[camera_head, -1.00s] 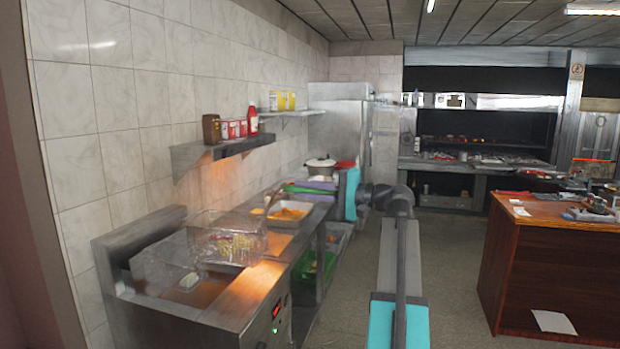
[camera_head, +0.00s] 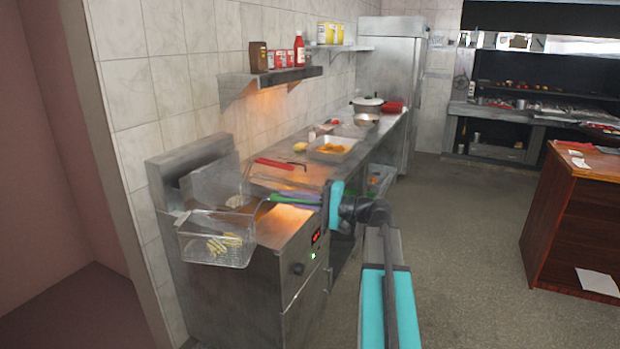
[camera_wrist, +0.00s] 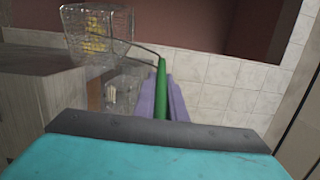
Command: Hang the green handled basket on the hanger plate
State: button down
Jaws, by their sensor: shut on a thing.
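The green handled basket is a wire basket (camera_head: 215,242) with yellow fries in it. In the head view it hangs in the air by the fryer's front left corner. It also shows at the top left of the wrist view (camera_wrist: 96,32). My gripper (camera_head: 297,200) is shut on its green handle, with the purple fingers on both sides of the handle (camera_wrist: 162,92) in the wrist view.
The second wire basket (camera_head: 217,184) sits in the fryer, with a red handle (camera_head: 279,163) reaching over the counter. A tray of orange food (camera_head: 331,148) and a pot (camera_head: 367,105) stand farther back. A wall shelf (camera_head: 270,76) overhangs the counter.

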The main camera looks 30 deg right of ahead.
jog(key=s+a+f+n+g+y+b, duration=0.2)
jog(key=a+f+b, duration=0.4)
jog(key=a+f, duration=1.8)
notch_tip(320, 180, down, 3)
jog(key=shift+s+a+f+n+g+y, duration=0.15)
jog(key=shift+s+a+n+g+y, duration=0.3)
jog(key=shift+g, duration=0.25)
jog(key=shift+w, duration=0.2)
